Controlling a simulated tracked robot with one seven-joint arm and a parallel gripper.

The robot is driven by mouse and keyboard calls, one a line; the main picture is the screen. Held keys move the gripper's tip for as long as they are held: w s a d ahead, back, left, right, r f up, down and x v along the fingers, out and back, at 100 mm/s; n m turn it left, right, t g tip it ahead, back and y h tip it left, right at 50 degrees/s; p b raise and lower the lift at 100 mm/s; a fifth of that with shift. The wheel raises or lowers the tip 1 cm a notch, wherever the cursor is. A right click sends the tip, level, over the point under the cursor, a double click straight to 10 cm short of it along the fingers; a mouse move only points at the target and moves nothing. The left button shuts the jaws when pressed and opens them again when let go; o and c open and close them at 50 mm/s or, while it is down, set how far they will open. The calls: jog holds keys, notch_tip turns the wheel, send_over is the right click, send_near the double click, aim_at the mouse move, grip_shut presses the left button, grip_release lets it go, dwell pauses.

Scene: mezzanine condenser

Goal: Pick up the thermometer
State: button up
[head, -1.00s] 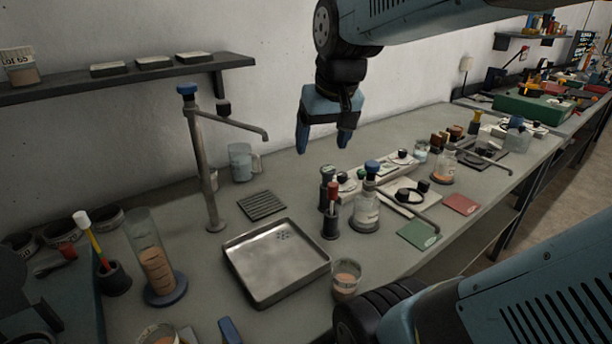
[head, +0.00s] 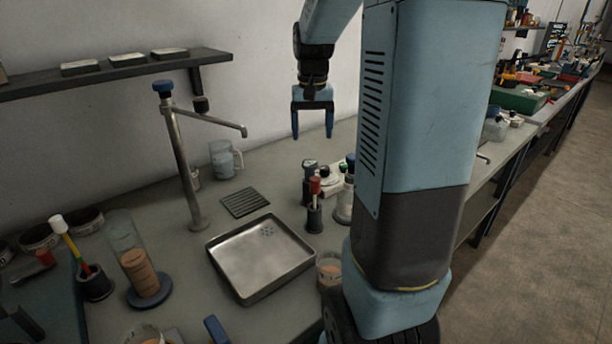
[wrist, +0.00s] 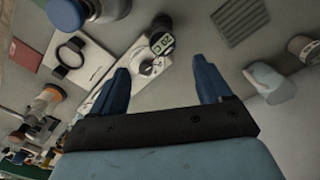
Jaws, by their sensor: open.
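A small dark upright device with a pale green digital display on top, which looks to be the thermometer (head: 309,184), stands on the bench right of the metal tray. In the wrist view its display (wrist: 161,42) faces the camera, beyond the fingertips and roughly between them. My gripper (head: 312,135) is open, empty and pointing down above the bench, apart from the device. In the wrist view its two blue fingers (wrist: 160,72) are spread with nothing between them.
A red-topped tool in a dark holder (head: 314,218) stands close in front of the device. A blue-capped tap (head: 183,160), metal tray (head: 232,280), black grille (head: 245,202) and glass jug (head: 222,160) are left. My arm hides much of the bench to the right.

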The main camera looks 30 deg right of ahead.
aim_at(312, 163)
notch_tip(312, 163, down, 8)
jog(key=shift+r, duration=0.1)
jog(key=shift+a+f, duration=0.2)
jog(key=shift+f, duration=2.45)
jog(key=c, duration=1.2)
